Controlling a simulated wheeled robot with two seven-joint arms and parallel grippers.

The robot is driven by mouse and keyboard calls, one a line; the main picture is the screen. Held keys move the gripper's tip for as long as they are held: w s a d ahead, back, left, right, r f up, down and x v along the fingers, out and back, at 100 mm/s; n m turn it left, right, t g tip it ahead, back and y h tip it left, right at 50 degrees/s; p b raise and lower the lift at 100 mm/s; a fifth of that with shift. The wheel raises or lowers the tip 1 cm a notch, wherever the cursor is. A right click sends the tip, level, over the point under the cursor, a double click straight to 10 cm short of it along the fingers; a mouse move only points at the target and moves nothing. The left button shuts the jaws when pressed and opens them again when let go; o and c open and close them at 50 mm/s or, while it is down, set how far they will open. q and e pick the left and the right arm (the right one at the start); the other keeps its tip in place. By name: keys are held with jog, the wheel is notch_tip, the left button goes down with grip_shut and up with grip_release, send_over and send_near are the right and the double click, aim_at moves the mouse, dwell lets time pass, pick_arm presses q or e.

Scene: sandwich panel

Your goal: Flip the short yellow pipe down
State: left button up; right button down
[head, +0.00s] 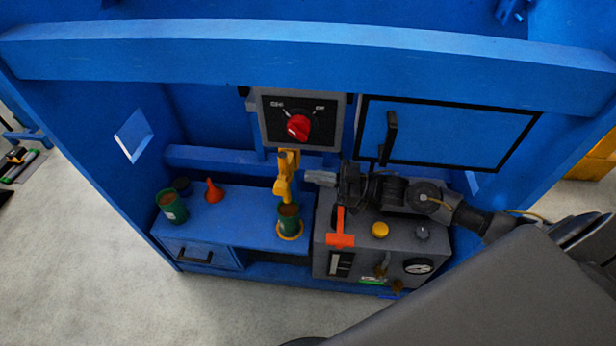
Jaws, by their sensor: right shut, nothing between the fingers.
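The short yellow pipe (286,174) hangs below the grey switch box in the middle of the blue panel. Its lower end is above a green can (289,219) that stands in a yellow ring on the blue shelf. My right gripper (310,179) comes in from the right, shut and empty, its fingertips just right of the pipe. I cannot tell whether they touch it. My left gripper is out of view.
A red knob (298,127) sits on the switch box above. A grey box (335,262) with an orange lever (341,240) and yellow button (380,230) lies under my right arm. An orange funnel (213,191) and green can (172,207) stand left. A black-framed door (450,135) is right.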

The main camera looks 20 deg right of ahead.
jog(key=r, duration=0.1)
send_over(287, 187)
jog(key=shift+w+a+r+p, duration=0.2)
jog(key=shift+w+a+p, duration=0.05)
jog(key=shift+a+p, duration=0.1)
jog(key=shift+d+f, duration=0.15)
jog(key=shift+f, duration=0.75)
jog(key=shift+s+d+f, duration=0.15)
jog(key=shift+f, duration=0.45)
jog(key=shift+s+d+f, duration=0.1)
jog(key=shift+f, duration=0.5)
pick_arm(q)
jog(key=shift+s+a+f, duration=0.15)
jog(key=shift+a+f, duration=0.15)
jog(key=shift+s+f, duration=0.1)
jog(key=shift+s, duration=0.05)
